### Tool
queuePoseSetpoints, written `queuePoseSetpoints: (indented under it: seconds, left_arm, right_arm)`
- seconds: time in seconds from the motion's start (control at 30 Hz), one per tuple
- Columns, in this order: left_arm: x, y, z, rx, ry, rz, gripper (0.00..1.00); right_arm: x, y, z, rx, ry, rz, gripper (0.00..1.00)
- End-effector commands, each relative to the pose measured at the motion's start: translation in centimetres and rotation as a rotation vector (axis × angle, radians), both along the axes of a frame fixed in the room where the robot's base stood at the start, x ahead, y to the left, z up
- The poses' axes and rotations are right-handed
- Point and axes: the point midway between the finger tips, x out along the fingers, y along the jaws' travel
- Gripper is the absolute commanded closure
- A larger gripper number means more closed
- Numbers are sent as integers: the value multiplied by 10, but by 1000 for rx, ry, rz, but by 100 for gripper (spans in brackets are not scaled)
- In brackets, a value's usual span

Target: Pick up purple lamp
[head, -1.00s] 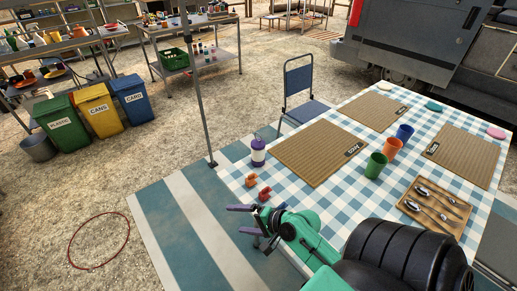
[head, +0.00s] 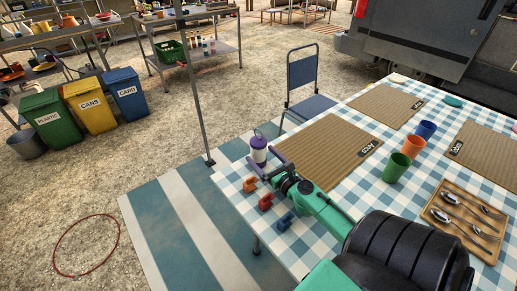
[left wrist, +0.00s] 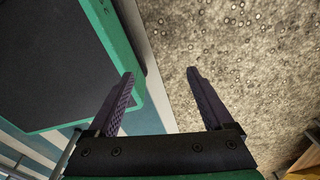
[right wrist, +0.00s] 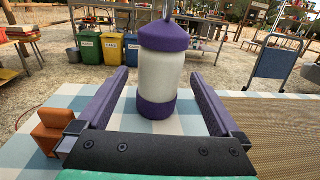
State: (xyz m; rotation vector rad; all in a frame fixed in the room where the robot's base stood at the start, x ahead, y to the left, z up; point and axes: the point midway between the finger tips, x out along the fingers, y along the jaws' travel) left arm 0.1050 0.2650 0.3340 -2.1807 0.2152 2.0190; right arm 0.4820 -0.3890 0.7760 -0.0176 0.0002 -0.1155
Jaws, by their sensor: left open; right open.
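The purple lamp (head: 259,150) has a white body with a purple cap and base. It stands upright on the checked table, near its far left corner. In the right wrist view the lamp (right wrist: 161,72) stands upright between the two fingers, a little beyond or level with the tips. My right gripper (head: 266,161) is open at the lamp, with gaps on both sides and no visible grip. My left gripper (left wrist: 167,82) is open and empty in the left wrist view, above gravelly ground and beside a green-edged dark surface. It does not show in the head view.
Small orange (head: 250,184), red (head: 265,202) and blue (head: 285,221) items stand along the table's left edge. A woven placemat (head: 325,150) lies right of the lamp. Cups (head: 397,168) and a cutlery tray (head: 462,241) are farther right. A blue chair (head: 308,100) stands behind.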

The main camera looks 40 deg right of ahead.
Motion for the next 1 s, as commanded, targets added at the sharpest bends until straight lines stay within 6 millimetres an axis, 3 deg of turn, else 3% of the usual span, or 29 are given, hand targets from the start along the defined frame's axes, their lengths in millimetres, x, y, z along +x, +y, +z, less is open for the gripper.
queuePoseSetpoints:
  seconds: [0.3, 0.57, 0.83, 1.0]
  left_arm:
    - [8, -3, 6, -5, -13, 2, 15]
    - [10, -7, 6, -11, -16, 3, 15]
    - [10, -7, 6, -11, -16, 2, 15]
    - [10, -7, 6, -11, -16, 1, 15]
  right_arm:
    - [53, -6, 0, 0, -1, 1, 0]
    - [59, -6, -1, 0, 1, 1, 0]
    - [59, -6, -1, 0, 1, 1, 99]
    - [59, -6, -1, 0, 0, 1, 100]
